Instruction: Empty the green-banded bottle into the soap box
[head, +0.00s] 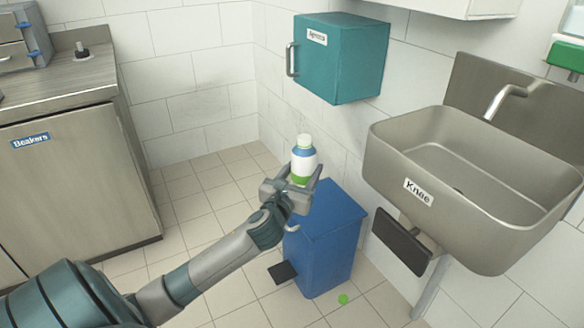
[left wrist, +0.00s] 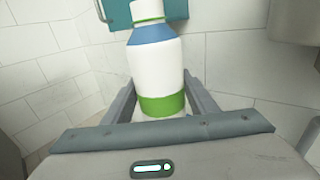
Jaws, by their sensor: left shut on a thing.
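The green-banded bottle (head: 303,163) is white with a blue shoulder, a green band near its base and a pale cap. It stands upright in my left gripper (head: 293,183), which is shut on its lower part. In the left wrist view the bottle (left wrist: 157,72) rises between the fingers (left wrist: 160,104), and its cap is on with a thin green ring. In the head view the bottle is above the blue bin. A green-and-white wall box (head: 567,54) is cut off at the upper right; I cannot tell whether it is the soap box. My right gripper is out of view.
A teal cabinet labelled Aprons (head: 341,58) hangs behind the bottle. A blue pedal bin (head: 325,240) stands below, lid shut. A steel sink (head: 470,215) with a knee panel (head: 402,242) is at right. A beaker counter (head: 70,185) is at left. A green spot (head: 343,299) is on the floor.

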